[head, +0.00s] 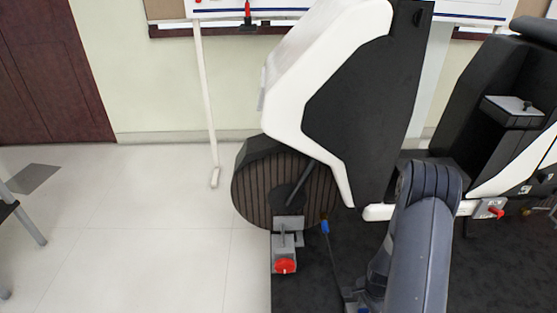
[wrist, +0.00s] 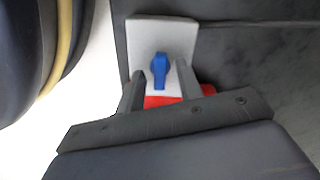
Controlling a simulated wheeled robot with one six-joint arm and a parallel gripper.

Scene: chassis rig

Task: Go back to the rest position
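My gripper (wrist: 160,82) shows in the wrist view with its two dark fingers apart. A blue knob (wrist: 160,69) on a pale grey plate (wrist: 180,36) appears between and just beyond the fingertips, with gaps at both sides. A red part (wrist: 158,101) shows behind the fingers. I cannot tell whether the fingers touch the plate or the red part. In the head view my dark blue-grey arm rises at the lower right, and I cannot make out the gripper there.
The chassis rig has a white-and-black panel (head: 365,105) and a dark wheel (head: 268,185). A grey bracket with a red knob (head: 285,265) stands before the wheel. A blue-tipped rod (head: 325,227) is nearby. Another red knob (head: 495,212) is at right. The left floor (head: 130,220) is mostly clear.

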